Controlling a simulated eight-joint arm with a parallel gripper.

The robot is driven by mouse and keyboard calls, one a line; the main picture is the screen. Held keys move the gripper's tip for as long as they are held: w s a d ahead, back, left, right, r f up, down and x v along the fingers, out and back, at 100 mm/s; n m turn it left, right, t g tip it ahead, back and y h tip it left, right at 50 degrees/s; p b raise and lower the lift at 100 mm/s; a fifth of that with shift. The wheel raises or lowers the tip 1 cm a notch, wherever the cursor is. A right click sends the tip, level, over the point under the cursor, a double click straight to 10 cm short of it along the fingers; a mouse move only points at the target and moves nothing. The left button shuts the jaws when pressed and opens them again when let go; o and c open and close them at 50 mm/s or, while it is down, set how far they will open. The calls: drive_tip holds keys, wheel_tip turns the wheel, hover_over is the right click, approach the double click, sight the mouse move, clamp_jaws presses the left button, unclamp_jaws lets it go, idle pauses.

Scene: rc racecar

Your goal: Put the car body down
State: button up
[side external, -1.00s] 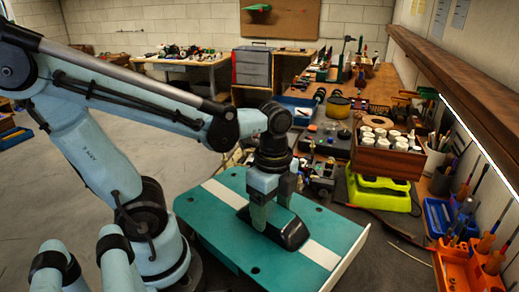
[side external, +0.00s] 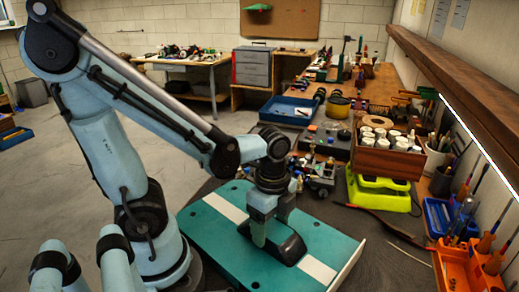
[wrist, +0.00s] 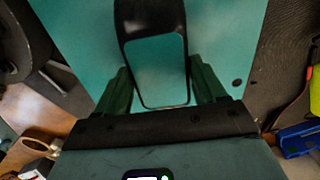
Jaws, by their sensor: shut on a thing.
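The car body (side external: 222,238) is a broad teal panel with a white stripe and a raised black cockpit (side external: 290,249). My gripper (side external: 272,236) points down at the cockpit and is shut on it. In the wrist view, the green fingers of my gripper (wrist: 163,92) press on both sides of the black-rimmed cockpit (wrist: 160,70), with the teal body (wrist: 230,40) spread around it. The body looks roughly level over the dark bench top. Its underside is hidden, so I cannot tell whether it touches the surface.
Small parts and a wheeled item (side external: 320,172) lie just behind the body. A lime-green stand (side external: 380,193) and a wooden box of white rolls (side external: 387,155) are at the right. An orange tool holder (side external: 482,268) stands front right. Some dark surface beyond the body's right edge is clear.

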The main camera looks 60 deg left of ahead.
drive_tip(key=o, duration=1)
drive_tip(key=shift+f, duration=0.1)
drive_tip(key=shift+r, duration=6.05)
drive_tip(key=w+f+n+t, duration=0.1)
drive_tip(key=w+n+t, duration=0.1)
drive_tip(key=n, duration=0.2)
drive_tip(key=w+f+n+t, duration=0.1)
drive_tip(key=n+t, duration=0.1)
drive_tip(key=n, duration=0.3)
drive_tip(key=w+f+n+t, duration=0.1)
drive_tip(key=w+n+t, duration=0.1)
drive_tip(key=n+t, duration=0.1)
drive_tip(key=shift+w+a+n, duration=0.2)
drive_tip(key=shift+w+n, duration=0.15)
drive_tip(key=shift+n, duration=0.45)
drive_tip(key=shift+o, duration=0.6)
drive_tip(key=shift+a, duration=0.1)
